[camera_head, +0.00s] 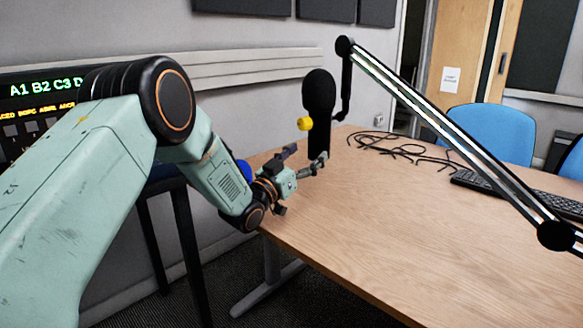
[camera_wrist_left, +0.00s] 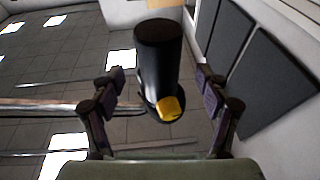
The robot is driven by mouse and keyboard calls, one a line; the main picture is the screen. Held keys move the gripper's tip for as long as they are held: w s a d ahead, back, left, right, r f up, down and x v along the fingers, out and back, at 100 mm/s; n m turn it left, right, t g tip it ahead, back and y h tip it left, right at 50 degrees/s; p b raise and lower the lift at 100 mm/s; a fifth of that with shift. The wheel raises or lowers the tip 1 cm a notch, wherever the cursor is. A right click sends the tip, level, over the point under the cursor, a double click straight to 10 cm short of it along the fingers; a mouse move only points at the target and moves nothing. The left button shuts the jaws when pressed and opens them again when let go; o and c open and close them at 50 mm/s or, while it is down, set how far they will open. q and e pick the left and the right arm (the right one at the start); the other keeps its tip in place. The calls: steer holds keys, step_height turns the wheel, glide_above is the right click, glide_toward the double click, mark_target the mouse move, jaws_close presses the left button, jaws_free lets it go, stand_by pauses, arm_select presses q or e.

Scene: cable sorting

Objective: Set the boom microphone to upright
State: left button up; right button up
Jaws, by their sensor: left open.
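The boom microphone (camera_head: 319,100) is black and hangs from the end of a jointed boom arm (camera_head: 450,137) above the table's far left part. In the head view it looks about upright, with its rounded end up. A yellow knob (camera_head: 305,123) sits on its left side. My left gripper (camera_head: 307,158) is open, just below and left of the microphone. In the left wrist view the microphone (camera_wrist_left: 160,65) and the yellow knob (camera_wrist_left: 171,108) show between the spread fingers (camera_wrist_left: 163,108), and neither finger appears to touch them. My right gripper is not in view.
The wooden table (camera_head: 400,230) is mostly clear. A black cable (camera_head: 385,147) lies tangled at its back, and a keyboard (camera_head: 520,192) lies at the right. Blue chairs (camera_head: 490,132) stand behind. The boom arm crosses over the table's right side.

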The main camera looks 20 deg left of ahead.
mark_target(312, 149)
arm_select(q)
steer(key=shift+v, duration=3)
steer(key=x, duration=1.2)
steer(key=shift+s, duration=0.1)
